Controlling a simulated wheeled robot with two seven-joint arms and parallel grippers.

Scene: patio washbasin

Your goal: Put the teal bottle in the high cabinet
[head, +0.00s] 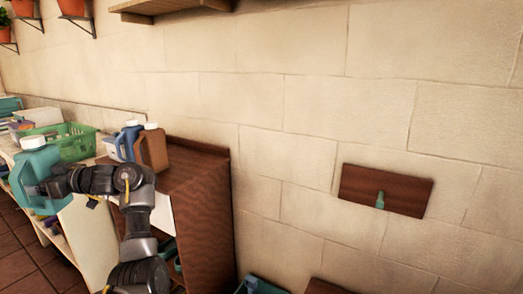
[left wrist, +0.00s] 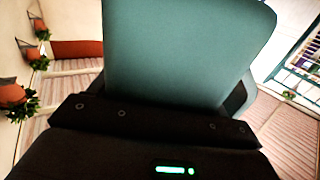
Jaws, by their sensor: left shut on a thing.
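The teal bottle (head: 38,172), with a white cap, is at the far left of the head view. My left gripper (head: 56,186) is shut on it and holds it in front of the white counter. The bottle's teal side also fills the upper middle of the left wrist view (left wrist: 188,50), above the dark gripper body. A brown wooden cabinet (head: 208,215) stands against the wall right of my arm, with small teal things in its lower opening. Which piece is the high cabinet, I cannot tell for certain. My right gripper is not in view.
A brown jug (head: 152,150) and a blue-and-white jug (head: 127,140) stand near the brown cabinet's top. A green basket (head: 72,140) sits on the white counter. A wooden wall shelf (head: 165,8) is overhead. A brown wall panel (head: 385,190) holds a small teal piece.

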